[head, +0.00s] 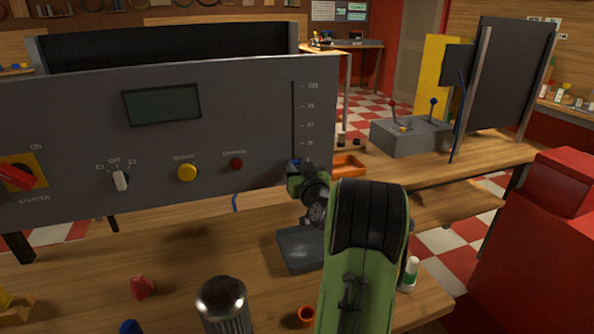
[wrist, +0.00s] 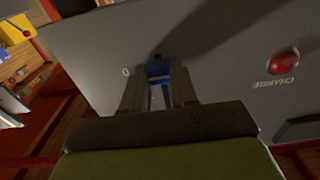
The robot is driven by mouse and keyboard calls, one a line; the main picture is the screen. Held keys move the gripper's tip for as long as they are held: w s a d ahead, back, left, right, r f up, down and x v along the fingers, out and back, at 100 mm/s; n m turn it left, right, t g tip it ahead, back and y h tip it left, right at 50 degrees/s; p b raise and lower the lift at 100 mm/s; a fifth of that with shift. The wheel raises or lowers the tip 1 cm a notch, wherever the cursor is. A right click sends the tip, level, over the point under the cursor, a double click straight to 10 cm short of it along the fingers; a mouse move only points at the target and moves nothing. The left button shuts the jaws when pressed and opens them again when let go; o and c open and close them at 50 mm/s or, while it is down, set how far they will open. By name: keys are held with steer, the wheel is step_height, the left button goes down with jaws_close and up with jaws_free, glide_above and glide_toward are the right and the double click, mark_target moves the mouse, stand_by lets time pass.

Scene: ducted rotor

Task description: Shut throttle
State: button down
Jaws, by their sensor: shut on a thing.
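The throttle is a vertical slot (head: 293,115) with a printed scale at the right of the grey control panel (head: 70,120) in the head view. Its blue knob (head: 293,162) is at the low end of the slot, partly hidden by my gripper (head: 296,173). In the wrist view the blue knob (wrist: 158,69) sits between the two fingers of my gripper (wrist: 157,85), level with a printed 0 on the panel. My gripper is shut on the knob.
The panel also carries a red charge button (wrist: 283,62), a yellow button (head: 187,172), a selector (head: 120,180) and a red starter switch (head: 18,176). A metal cylinder (head: 223,303), a red piece (head: 142,287) and a white bottle (head: 410,274) stand on the bench.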

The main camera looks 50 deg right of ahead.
steer(key=shift+f, duration=0.35)
steer(key=c, duration=1.3)
jaws_free()
steer(key=o, duration=0.4)
steer(key=shift+r, duration=0.15)
steer(key=b+v, duration=0.3)
steer(key=v, duration=1.2)
steer(key=shift+s+a+r, duration=0.15)
steer(key=shift+s+a, duration=0.05)
steer(key=shift+s, duration=0.2)
